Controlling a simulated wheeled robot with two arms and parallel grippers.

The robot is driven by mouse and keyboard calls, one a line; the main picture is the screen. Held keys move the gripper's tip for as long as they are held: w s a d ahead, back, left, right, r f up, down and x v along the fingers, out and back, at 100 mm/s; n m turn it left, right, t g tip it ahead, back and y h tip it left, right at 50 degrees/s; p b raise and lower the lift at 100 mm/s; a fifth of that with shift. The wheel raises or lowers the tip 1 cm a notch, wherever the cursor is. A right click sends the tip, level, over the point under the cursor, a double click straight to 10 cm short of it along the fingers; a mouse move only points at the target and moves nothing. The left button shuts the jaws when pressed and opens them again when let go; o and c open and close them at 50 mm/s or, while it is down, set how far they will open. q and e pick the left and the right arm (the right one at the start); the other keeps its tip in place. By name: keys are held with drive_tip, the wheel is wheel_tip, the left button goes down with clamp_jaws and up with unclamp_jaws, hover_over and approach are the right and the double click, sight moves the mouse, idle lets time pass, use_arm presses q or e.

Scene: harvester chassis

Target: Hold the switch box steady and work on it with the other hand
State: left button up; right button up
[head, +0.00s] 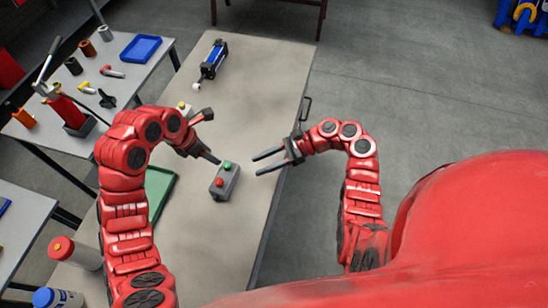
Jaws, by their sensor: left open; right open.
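The switch box (222,188) is a small grey box with a green button and a red button on top. It lies on the light grey table near the middle of the head view. My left gripper (208,137) is open, above and to the left of the box, with one dark finger pointing down toward the green button end. I cannot tell whether that finger touches the box. My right gripper (268,162) is open to the right of the box, its two dark fingers pointing left toward it. They are apart from the box, near the table's right edge.
A blue and silver cylinder (211,62) lies at the table's far end. A green tray (158,190) is partly hidden behind my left arm. A side table (95,80) on the left holds several tools and a blue tray (141,48). The table (262,75) is clear at far right.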

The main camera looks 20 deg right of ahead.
sight(227, 182)
drive_tip(key=x, duration=1.2)
drive_tip(key=shift+a+f, duration=0.25)
drive_tip(key=shift+a, duration=0.1)
clamp_jaws()
idle(0.6)
idle(0.4)
idle(2.3)
